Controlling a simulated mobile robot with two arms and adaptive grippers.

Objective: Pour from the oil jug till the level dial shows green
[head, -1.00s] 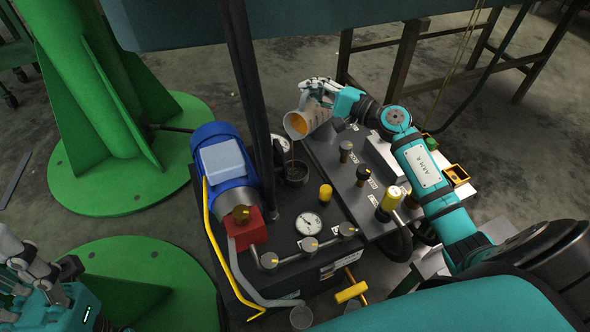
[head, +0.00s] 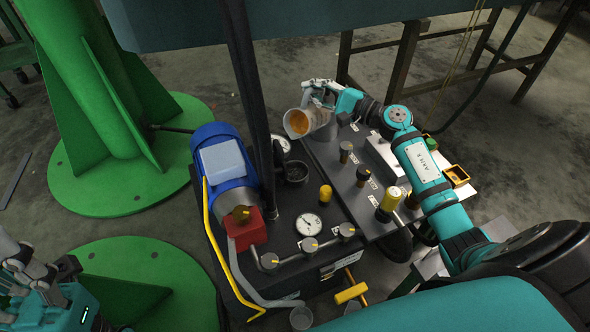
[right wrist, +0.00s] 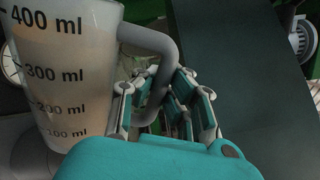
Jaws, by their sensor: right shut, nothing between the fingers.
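The oil jug (head: 318,117) is a cloudy measuring cup with amber oil in it. It is tilted in the head view, its mouth facing the camera, above and beside the dark round filler opening (head: 294,171). No stream shows. In the right wrist view the jug (right wrist: 75,75) shows marks from 100 to 400 ml. My right gripper (right wrist: 165,105) is shut at the jug's grey handle, its fingers around it. A white dial (head: 308,224) sits on the black tank top; its reading is too small to tell. My left gripper (head: 35,278) is at the lower left, away from the jug.
A second dial (head: 281,143) is partly hidden behind the dark post. A blue motor (head: 222,165) and a yellow bar (head: 222,250) stand left of the filler. Several capped knobs stand on the right-hand panel (head: 335,160). A green column base (head: 120,185) is at left.

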